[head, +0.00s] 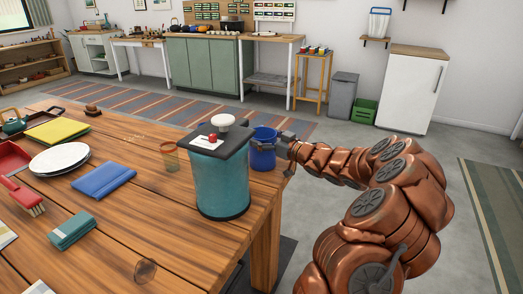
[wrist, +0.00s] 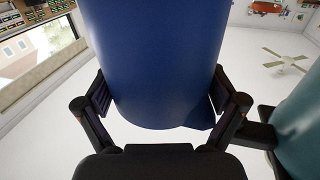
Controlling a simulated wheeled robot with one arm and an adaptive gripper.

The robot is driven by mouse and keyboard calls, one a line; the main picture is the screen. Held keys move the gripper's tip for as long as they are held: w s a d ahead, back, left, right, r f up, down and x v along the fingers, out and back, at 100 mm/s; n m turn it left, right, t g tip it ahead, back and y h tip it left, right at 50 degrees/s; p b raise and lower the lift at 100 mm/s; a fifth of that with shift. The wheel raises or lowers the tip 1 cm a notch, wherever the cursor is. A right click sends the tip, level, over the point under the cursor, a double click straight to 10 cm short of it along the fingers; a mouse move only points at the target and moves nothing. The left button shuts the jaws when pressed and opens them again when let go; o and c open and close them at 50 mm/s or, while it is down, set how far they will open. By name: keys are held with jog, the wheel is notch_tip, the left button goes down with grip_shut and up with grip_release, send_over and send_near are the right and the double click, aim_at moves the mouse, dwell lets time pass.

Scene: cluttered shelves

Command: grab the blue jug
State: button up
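The blue jug (head: 262,156) is near the table's right corner, just right of and partly behind the large teal canister. My gripper (head: 288,142) reaches it from the right. In the wrist view the jug (wrist: 155,60) fills the space between my two fingers (wrist: 162,98), whose pads lie against both its sides. The gripper looks shut on it. The wrist view seems turned over, with the ceiling low in the picture. I cannot tell whether the jug's base rests on the table or is slightly above it.
The teal canister (head: 222,178) stands close beside the jug and also shows in the wrist view (wrist: 299,135). An orange-tinted glass (head: 170,155), a blue folded cloth (head: 104,179) and white plates (head: 60,158) are farther left on the table (head: 165,235). Floor lies open beyond the table's right edge.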

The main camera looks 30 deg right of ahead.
jog(key=c, duration=1)
jog(key=shift+c, duration=0.2)
jog(key=shift+r, duration=0.1)
